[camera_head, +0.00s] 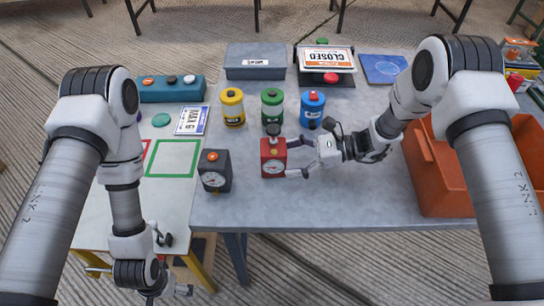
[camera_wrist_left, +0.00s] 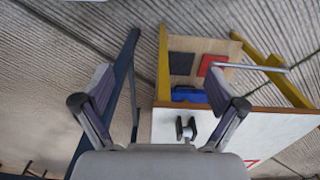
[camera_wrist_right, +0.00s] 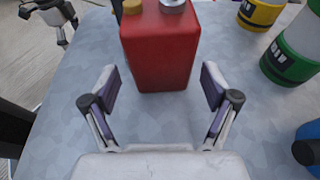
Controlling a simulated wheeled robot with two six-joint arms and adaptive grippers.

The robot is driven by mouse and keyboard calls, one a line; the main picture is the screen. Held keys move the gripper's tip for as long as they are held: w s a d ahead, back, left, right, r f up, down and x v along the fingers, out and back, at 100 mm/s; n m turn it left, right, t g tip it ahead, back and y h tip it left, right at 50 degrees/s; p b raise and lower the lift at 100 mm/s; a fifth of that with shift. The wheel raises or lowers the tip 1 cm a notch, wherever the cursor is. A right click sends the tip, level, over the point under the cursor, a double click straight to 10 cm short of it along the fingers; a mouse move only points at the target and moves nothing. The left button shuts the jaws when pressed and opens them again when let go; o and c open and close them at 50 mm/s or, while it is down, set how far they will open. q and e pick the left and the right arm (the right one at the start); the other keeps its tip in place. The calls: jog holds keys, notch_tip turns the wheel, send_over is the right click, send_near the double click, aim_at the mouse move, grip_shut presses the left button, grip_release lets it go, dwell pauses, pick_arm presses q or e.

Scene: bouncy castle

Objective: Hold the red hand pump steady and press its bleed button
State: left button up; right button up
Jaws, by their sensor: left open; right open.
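The red hand pump (camera_head: 273,158) stands upright near the front of the grey table. It has a gauge on its front and a dark knob on top. My left gripper (camera_wrist_left: 158,85) is open and empty, low by the white side table's front edge, away from the pump. I cannot tell which top part is the bleed button.
A dark gauge box (camera_head: 215,171) with an orange button stands left of the pump. Yellow (camera_head: 232,107), green (camera_head: 272,107) and blue (camera_head: 312,108) canisters stand behind. An orange crate (camera_head: 440,180) is at right. The table front between box and crate is clear.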

aim_at(278, 161)
jog(key=shift+b+x, duration=0.3)
jog(key=shift+x, duration=1.55)
pick_arm(q)
jog(key=shift+f, duration=0.45)
pick_arm(e)
jog(key=c, duration=0.8)
pick_arm(q)
grip_shut()
pick_arm(e)
jog(key=shift+o, duration=0.2)
